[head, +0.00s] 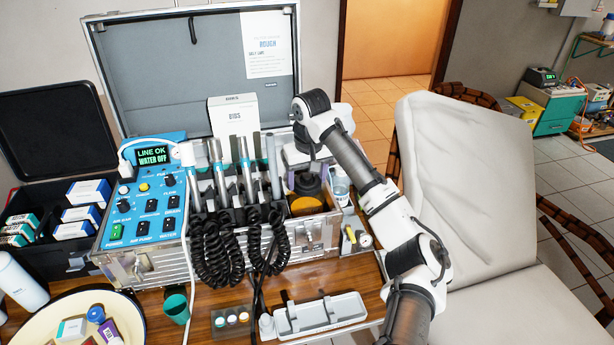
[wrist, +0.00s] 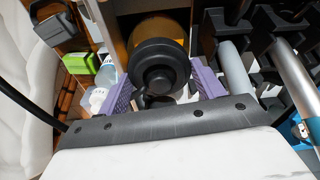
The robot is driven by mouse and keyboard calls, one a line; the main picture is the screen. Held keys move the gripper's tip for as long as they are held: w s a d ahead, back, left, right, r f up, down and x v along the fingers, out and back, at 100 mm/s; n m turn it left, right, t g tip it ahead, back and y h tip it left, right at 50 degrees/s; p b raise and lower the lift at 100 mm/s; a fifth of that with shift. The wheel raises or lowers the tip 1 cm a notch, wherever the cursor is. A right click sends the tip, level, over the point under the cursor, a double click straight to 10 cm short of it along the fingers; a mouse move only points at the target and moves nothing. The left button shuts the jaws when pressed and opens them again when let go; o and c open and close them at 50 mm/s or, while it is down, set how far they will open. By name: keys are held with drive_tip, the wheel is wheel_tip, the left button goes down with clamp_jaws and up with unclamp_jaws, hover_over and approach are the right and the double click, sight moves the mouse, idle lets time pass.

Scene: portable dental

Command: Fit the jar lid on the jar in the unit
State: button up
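The jar (head: 305,207) is amber and stands in the right compartment of the unit (head: 322,233); it also shows in the wrist view (wrist: 158,27). The black round jar lid (head: 309,187) is at the jar's mouth, roughly in line with it. In the wrist view the lid (wrist: 160,62) hides the mouth, so I cannot tell whether it is seated or just above. My gripper (wrist: 162,88) is over the jar, pointing down. Its purple fingers are apart, one on each side of the lid's edge. I cannot tell whether they press on it.
Handpieces (head: 245,165) with coiled black hoses stand just left of the jar. A white box (head: 233,117) and the raised case lid (head: 175,80) are behind. A white tray (head: 320,314) lies in front.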

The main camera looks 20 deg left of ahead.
sight(310, 186)
drive_tip(key=o, duration=0.5)
wheel_tip(310, 186, up, 14)
drive_tip(key=s+d+b, duration=0.1)
drive_tip(key=shift+f, duration=0.15)
drive_tip(key=shift+s+d, duration=0.1)
idle(0.4)
